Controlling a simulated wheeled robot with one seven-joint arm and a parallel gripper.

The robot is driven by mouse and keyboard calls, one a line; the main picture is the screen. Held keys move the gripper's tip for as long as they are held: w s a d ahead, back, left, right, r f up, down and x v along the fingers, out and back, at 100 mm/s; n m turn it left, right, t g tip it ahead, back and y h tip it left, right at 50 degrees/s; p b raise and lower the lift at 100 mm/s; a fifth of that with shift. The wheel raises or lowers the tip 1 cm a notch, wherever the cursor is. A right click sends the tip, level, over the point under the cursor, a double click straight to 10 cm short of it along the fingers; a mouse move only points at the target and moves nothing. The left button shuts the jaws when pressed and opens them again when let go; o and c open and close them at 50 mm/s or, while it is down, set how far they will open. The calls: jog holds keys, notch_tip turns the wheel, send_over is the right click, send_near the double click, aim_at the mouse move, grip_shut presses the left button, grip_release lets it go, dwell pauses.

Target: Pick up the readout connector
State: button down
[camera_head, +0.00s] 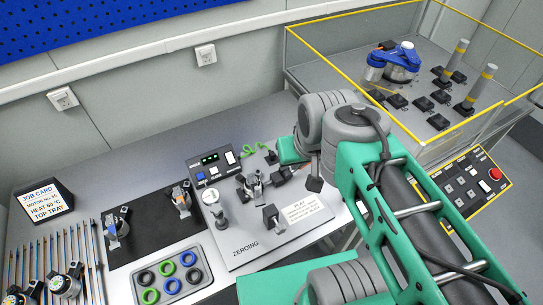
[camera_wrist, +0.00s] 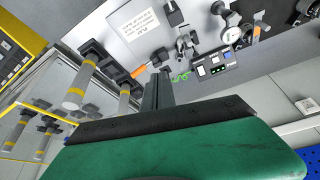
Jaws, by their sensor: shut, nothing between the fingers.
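The readout box (camera_head: 217,166) with a lit green display stands at the back left of the zeroing plate. It also shows in the wrist view (camera_wrist: 215,69). A green coiled cable (camera_head: 250,151) lies to its right; it shows small near my fingertips in the wrist view (camera_wrist: 181,77). I cannot clearly make out the readout connector; it may be at the end of this cable, partly hidden by my gripper. My gripper (camera_wrist: 159,74) is shut and empty, its dark fingers side by side, above the bench side of the plate.
The zeroing plate (camera_head: 246,256) carries a central fixture (camera_head: 254,187), small stands and a white label (camera_head: 302,210). To the left are a dark mat (camera_head: 150,226), a tray of coloured rings (camera_head: 193,290) and a job card (camera_head: 44,201). A yellow-edged enclosure (camera_head: 345,73) stands right.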

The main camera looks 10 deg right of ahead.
aim_at(272, 153)
jog(key=c, duration=2.1)
grip_release()
jog(key=o, duration=0.5)
jog(key=shift+n+g, duration=0.3)
jog(key=shift+n, duration=0.2)
jog(key=w+f+b, duration=0.1)
jog(key=w+f, duration=0.1)
jog(key=w, duration=0.1)
jog(key=w+f+b, duration=0.1)
jog(key=w+b, duration=0.1)
jog(key=w, duration=0.1)
jog(key=w+f+b, duration=0.2)
jog(key=w, duration=0.1)
jog(key=shift+f, duration=0.35)
jog(key=shift+c, duration=0.2)
jog(key=shift+o, duration=1.4)
jog(key=w+f+n+b, duration=0.1)
jog(key=w+f+b, duration=0.3)
jog(key=w+f, duration=0.5)
jog(key=shift+w+g+y, duration=0.3)
jog(key=shift+w, duration=0.15)
jog(key=shift+o, duration=0.6)
jog(key=w+f+n+b, duration=0.1)
jog(key=w+f, duration=0.4)
jog(key=f, duration=0.2)
jog(key=shift+w+d, duration=0.15)
jog(key=shift+w, duration=0.1)
jog(key=p+x, duration=0.1)
jog(key=x, duration=0.6)
jog(key=shift+f, duration=0.1)
